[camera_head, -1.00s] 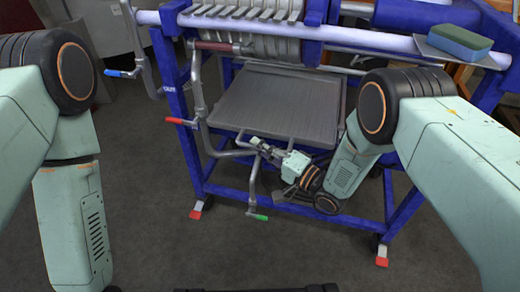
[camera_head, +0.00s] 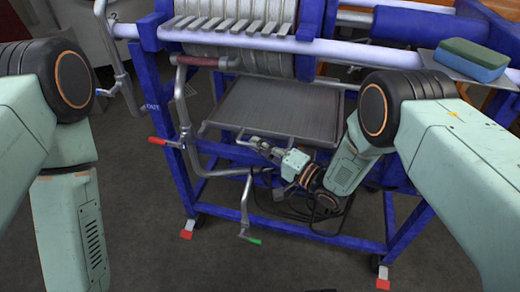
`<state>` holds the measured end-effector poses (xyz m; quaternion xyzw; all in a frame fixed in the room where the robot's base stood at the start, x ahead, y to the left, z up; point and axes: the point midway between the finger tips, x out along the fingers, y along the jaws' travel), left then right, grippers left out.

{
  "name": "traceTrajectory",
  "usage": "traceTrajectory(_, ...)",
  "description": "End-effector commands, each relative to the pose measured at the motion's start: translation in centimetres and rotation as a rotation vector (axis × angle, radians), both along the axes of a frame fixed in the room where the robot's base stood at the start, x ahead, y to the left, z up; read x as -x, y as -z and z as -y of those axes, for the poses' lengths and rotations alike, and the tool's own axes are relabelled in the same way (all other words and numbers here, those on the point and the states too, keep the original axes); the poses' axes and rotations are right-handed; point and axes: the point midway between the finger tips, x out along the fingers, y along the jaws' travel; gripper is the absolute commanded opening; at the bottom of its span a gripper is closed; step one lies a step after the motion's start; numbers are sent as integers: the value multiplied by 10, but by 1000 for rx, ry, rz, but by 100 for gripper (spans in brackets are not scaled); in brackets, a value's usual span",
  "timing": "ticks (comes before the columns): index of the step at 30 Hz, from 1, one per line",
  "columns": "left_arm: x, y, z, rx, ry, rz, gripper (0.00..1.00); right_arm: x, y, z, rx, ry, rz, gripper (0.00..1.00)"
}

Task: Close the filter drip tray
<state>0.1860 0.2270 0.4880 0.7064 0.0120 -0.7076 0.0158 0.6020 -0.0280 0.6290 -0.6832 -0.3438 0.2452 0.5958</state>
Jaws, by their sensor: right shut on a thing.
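The filter drip tray (camera_head: 275,108) is a flat grey tray in the blue filter frame, below the filter plates. Part of it sticks out toward me, and its back lies under the plates. A thin grey bar handle runs along its front. My right gripper (camera_head: 256,143) is at the tray's front edge, shut on the handle; the fingers hide part of it. My left arm comes down at the left, but its gripper is out of view.
The blue frame (camera_head: 177,178) stands around the tray on red-tipped feet. Pipes with red-handled levers (camera_head: 158,141) and a green-handled lever (camera_head: 246,238) stick out at the front left. A green-blue sponge (camera_head: 472,58) lies on a shelf at the top right. The floor in front is clear.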

Motion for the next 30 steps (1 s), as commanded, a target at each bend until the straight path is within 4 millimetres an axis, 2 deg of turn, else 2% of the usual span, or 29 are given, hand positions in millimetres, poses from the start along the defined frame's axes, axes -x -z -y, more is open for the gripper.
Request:
traceTrajectory(21,0,2,0,0,0,-1,33,-6,-3,2,-1,7,7,0)
traceTrajectory(22,0,2,0,0,0,-1,33,-6,-3,2,-1,6,7,14)
traceTrajectory(30,0,2,0,0,0,0,33,-5,-1,2,-1,3,2,35)
